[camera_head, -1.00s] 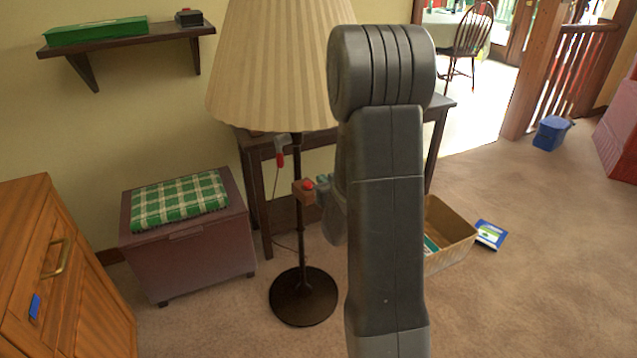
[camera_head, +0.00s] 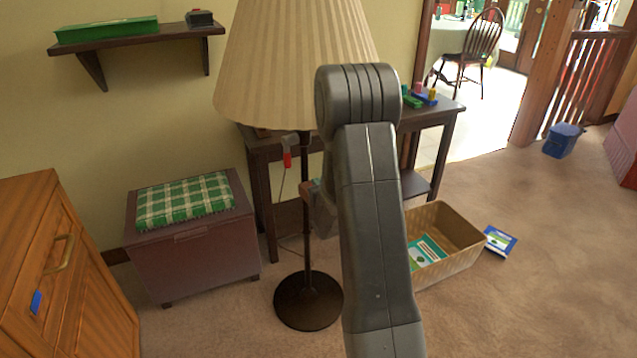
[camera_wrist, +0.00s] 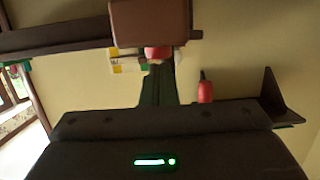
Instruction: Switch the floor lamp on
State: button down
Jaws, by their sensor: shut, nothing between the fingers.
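The floor lamp has a pleated cream shade (camera_head: 290,70), a thin dark pole (camera_head: 305,235) and a round dark base (camera_head: 308,301). Its shade shows no clear glow. A small brown block (camera_head: 306,187) sits on the pole, mostly hidden by my arm. In the wrist view a brown block (camera_wrist: 150,22) is close at the top, with a red part (camera_wrist: 158,53) at its lower edge. My gripper (camera_wrist: 160,72) is shut and empty, its tips right at that red part; contact cannot be told.
A dark side table (camera_head: 445,108) stands behind the lamp. A chest with a checked cushion (camera_head: 183,200) is left of it, a wooden cabinet (camera_head: 90,290) nearer. A woven basket (camera_head: 455,262) and a blue book (camera_head: 500,241) lie right.

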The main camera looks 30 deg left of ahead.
notch_tip(320, 180, down, 2)
jog(key=shift+b, duration=1.25)
jog(key=shift+s+d+f, duration=0.1)
notch_tip(320, 180, up, 5)
jog(key=shift+r+p, duration=0.2)
jog(key=shift+p, duration=0.95)
jog(key=v, duration=0.9)
jog(key=shift+s+d+f+p, duration=0.15)
jog(key=shift+d+f+p, duration=0.05)
jog(key=shift+d+p, duration=0.15)
